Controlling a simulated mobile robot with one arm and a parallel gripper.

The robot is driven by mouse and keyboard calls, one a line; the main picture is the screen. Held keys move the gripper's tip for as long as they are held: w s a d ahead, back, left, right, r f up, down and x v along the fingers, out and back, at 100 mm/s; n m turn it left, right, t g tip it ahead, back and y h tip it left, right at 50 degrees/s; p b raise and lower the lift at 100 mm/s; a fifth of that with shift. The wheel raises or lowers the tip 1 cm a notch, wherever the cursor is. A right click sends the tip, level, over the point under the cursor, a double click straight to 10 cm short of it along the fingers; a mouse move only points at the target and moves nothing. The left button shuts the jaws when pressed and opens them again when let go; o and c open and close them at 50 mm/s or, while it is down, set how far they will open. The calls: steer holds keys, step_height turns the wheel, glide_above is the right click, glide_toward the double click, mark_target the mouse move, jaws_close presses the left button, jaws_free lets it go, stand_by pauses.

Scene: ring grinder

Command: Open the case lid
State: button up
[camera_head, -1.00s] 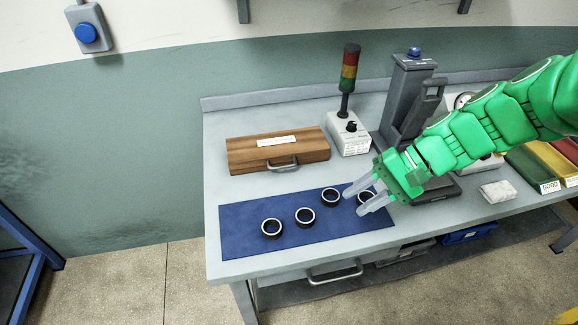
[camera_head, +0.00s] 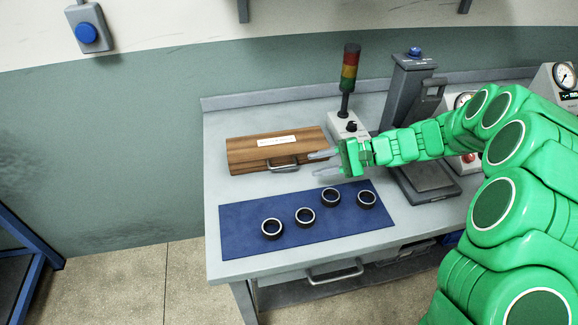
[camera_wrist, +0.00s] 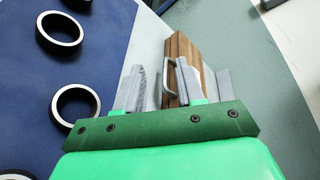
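The wooden case (camera_head: 250,155) lies shut at the back left of the bench, with a white label on its lid and a grey handle (camera_head: 283,164) on its front. My gripper (camera_head: 318,163) is open and empty at the right end of the case, its fingers pointing left toward the handle. In the wrist view the case (camera_wrist: 180,50) is beyond the fingertips, and the handle (camera_wrist: 169,78) shows between the fingers of the gripper (camera_wrist: 158,75). The handle looks apart from both fingers. How near the fingertips are to the case is hard to tell.
Several dark rings (camera_head: 305,217) lie on a blue mat (camera_head: 245,240) in front of the case. A signal tower (camera_head: 349,75) on a white box and a grey press (camera_head: 403,90) stand to the right. The bench left of the mat and case is narrow.

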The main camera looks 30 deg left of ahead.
steer(key=m+y, duration=0.1)
glide_toward(289, 166)
steer(key=shift+s+a+f+t, duration=0.2)
steer(key=shift+s+a+t, duration=0.1)
steer(key=shift+s+a, duration=0.5)
steer(key=shift+x, duration=3.95)
steer(key=shift+w, duration=0.1)
jaws_close()
